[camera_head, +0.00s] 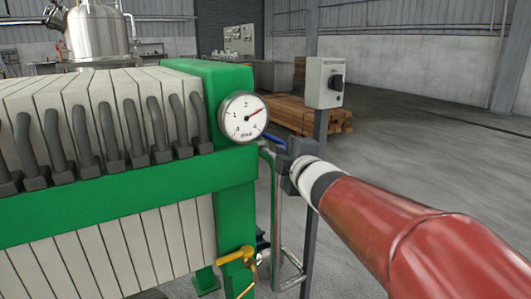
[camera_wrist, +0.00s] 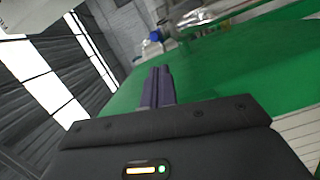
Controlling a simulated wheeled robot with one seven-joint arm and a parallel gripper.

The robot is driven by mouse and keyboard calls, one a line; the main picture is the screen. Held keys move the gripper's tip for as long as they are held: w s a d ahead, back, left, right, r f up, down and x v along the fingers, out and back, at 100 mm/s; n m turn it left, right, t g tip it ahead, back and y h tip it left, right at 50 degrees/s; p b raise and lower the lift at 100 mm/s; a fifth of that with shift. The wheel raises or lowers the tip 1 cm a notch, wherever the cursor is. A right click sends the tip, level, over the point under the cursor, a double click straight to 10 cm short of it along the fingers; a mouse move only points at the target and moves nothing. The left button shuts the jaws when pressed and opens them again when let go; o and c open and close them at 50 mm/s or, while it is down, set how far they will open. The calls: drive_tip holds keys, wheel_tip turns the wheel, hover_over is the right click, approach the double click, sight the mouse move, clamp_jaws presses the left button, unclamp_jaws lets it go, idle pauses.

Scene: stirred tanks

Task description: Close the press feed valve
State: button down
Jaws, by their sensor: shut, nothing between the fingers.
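My gripper (camera_head: 270,153) is at the end of my red arm, beside the right end of the green press frame (camera_head: 130,200). In the wrist view its dark fingers (camera_wrist: 158,86) are together with nothing between them, in front of a green surface. A yellow valve handle (camera_head: 237,256) sits lower on the press end, clear of my gripper. No label shows which one is the press feed valve.
A round pressure gauge (camera_head: 244,117) stands just left of my gripper. A grey switch box (camera_head: 326,83) on a post is close behind it. A vertical pipe (camera_head: 280,215) runs below. Stacked timber (camera_head: 295,112) lies behind; the floor at right is open.

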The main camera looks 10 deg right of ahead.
sight(271, 138)
drive_tip(key=w+a, duration=0.1)
drive_tip(key=w, duration=0.6)
drive_tip(key=shift+w+f, duration=0.2)
drive_tip(key=shift+w, duration=0.15)
